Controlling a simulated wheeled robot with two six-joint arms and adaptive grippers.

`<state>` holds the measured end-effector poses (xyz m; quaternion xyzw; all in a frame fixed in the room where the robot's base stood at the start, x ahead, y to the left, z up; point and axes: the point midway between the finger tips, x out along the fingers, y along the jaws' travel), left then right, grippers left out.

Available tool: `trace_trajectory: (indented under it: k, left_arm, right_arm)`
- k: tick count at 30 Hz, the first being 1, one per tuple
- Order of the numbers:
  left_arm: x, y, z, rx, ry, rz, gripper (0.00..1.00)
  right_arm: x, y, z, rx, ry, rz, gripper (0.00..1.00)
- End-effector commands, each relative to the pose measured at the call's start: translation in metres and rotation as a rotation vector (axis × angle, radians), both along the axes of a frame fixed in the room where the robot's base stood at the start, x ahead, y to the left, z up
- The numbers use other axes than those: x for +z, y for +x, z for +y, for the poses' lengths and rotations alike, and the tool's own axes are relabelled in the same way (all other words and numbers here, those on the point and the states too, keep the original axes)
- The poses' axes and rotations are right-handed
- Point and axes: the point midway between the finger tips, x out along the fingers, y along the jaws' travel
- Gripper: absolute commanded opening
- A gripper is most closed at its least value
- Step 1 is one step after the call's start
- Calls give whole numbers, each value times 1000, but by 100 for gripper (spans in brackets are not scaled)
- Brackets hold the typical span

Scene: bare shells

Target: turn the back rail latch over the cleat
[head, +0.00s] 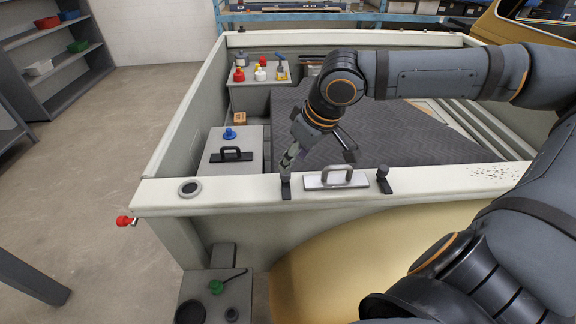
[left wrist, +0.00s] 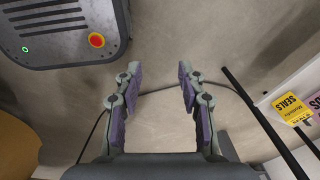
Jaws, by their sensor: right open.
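A black latch (head: 285,187) stands on the near rail (head: 235,190) of the pale open shell, left of a metal plate with a grey handle (head: 337,178). A similar black piece (head: 384,180) stands right of the plate. I cannot tell which of these is the named latch or the cleat. My right gripper (head: 318,154) is above and just behind the near rail, fingers spread. One fingertip is close above the left black latch; I cannot tell whether it touches. My left gripper (left wrist: 160,78) is open and empty over bare floor in the left wrist view; it is outside the head view.
A box with a black handle and blue knob (head: 229,134) stands inside the shell at left. Several small bottles stand on a ledge (head: 250,92) behind it. A red knob (head: 124,221) sticks out at the near left corner. A dark mat (head: 400,135) covers the shell floor.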

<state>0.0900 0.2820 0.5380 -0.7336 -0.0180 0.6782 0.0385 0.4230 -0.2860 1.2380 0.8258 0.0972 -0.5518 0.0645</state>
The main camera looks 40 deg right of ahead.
Motion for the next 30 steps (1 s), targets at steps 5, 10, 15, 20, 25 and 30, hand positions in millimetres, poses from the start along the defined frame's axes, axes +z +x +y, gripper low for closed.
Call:
trace_trajectory:
  k: [5,10,15,20,25,30]
  left_arm:
    - [8,24,-3,0,-4,-36,40]
    - [7,28,-5,0,-6,-42,40]
    - [6,17,-5,0,-6,-26,40]
    - [5,12,-4,1,-6,-18,40]
    - [5,12,-4,1,-6,-18,40]
    - [6,13,-4,1,-6,-19,40]
  right_arm:
    - [-30,11,2,0,-7,8,48]
    - [-50,19,4,0,-5,3,48]
    - [-56,23,5,2,-1,0,48]
    - [-57,23,6,1,1,-1,48]
    - [-56,23,6,1,1,-1,34]
    - [-56,23,6,1,1,-1,11]
